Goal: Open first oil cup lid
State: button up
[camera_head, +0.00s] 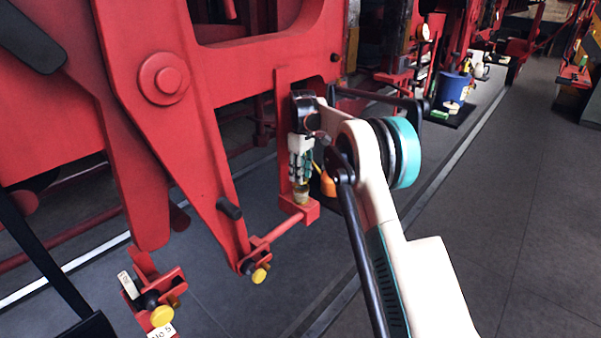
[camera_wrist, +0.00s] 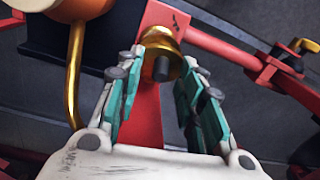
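The brass oil cup (camera_wrist: 171,40) with a dark round knob (camera_wrist: 161,68) on its lid sits between and just beyond my fingertips in the wrist view. In the head view the brass cup (camera_head: 302,196) stands on a red block (camera_head: 304,212) at the end of a red rod. My gripper (camera_wrist: 165,72) is open, with its fingers on either side of the cup. In the head view my gripper (camera_head: 300,178) points down just above the cup. I cannot tell whether either finger touches it. The lid looks closed, though its edge is hard to make out.
An orange oil can (camera_wrist: 85,8) with a gold spout (camera_wrist: 73,75) stands close on the left in the wrist view. A red frame (camera_head: 165,80) rises beside my arm.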

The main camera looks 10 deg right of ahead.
notch_tip(320, 180, up, 12)
jog(key=shift+w+d, duration=0.2)
jog(key=shift+w, duration=0.1)
dwell(0.3)
